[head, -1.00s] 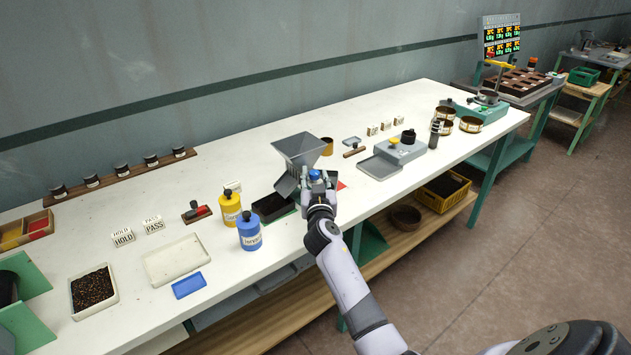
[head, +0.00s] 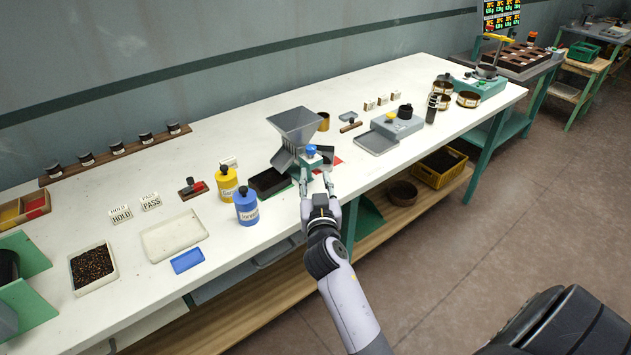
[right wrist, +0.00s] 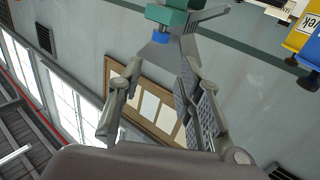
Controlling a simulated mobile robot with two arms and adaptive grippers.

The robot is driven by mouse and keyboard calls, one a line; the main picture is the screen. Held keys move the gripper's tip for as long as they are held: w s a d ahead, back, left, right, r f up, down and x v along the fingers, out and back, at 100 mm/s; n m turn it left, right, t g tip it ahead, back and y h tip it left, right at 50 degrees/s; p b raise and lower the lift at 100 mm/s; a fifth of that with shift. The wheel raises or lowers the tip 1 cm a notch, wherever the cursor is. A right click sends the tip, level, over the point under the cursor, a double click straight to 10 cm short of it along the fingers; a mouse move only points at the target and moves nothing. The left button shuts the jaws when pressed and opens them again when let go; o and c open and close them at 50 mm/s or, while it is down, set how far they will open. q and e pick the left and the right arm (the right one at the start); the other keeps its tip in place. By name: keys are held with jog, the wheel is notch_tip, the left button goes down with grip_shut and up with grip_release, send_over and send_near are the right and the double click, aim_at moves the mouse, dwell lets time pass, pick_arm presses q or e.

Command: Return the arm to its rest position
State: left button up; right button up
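My right gripper (head: 318,186) is in front of the small hopper machine (head: 296,128), near the front edge of the white table. Its fingers are apart with nothing between them. In the right wrist view my right gripper (right wrist: 155,100) also shows open and empty. The machine's grey funnel (right wrist: 160,55), with a blue knob (right wrist: 160,38) and green body, shows beyond the fingertips there. In the head view the blue knob (head: 311,150) is just beyond the fingers, apart from them. My left gripper is not in view.
A blue bottle (head: 246,207) and a yellow bottle (head: 228,185) stand left of the machine. A grey scale (head: 397,125) stands to the right. A lower wooden shelf (head: 290,300) runs under the table. The floor (head: 470,255) at the right is clear.

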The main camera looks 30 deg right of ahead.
dwell(0.4)
jog(key=s+a+f+n+g+y, duration=0.1)
jog(key=s+a+f+g+y, duration=0.15)
jog(key=s+f, duration=0.4)
jog(key=s+a+f+n+g+y, duration=0.1)
jog(key=s+a+f+g, duration=0.1)
jog(key=s+f+g, duration=0.45)
jog(key=s+a+f+n+g+y, duration=0.25)
jog(key=s+a, duration=0.25)
jog(key=s, duration=0.5)
jog(key=s+a+f+n+g+y, duration=0.1)
jog(key=s+a+n+y, duration=0.2)
jog(key=s+a, duration=0.45)
notch_tip(320, 180, down, 25)
jog(key=s+d+g, duration=0.1)
jog(key=s+d, duration=0.1)
jog(key=s, duration=0.1)
jog(key=s+d+f+g, duration=0.1)
jog(key=s+d+f, duration=0.1)
jog(key=s+f, duration=1.4)
jog(key=shift+s+d+f+h, duration=0.3)
jog(key=shift+s+d+f, duration=0.05)
jog(key=shift+s+f, duration=0.1)
jog(key=shift+n, duration=0.25)
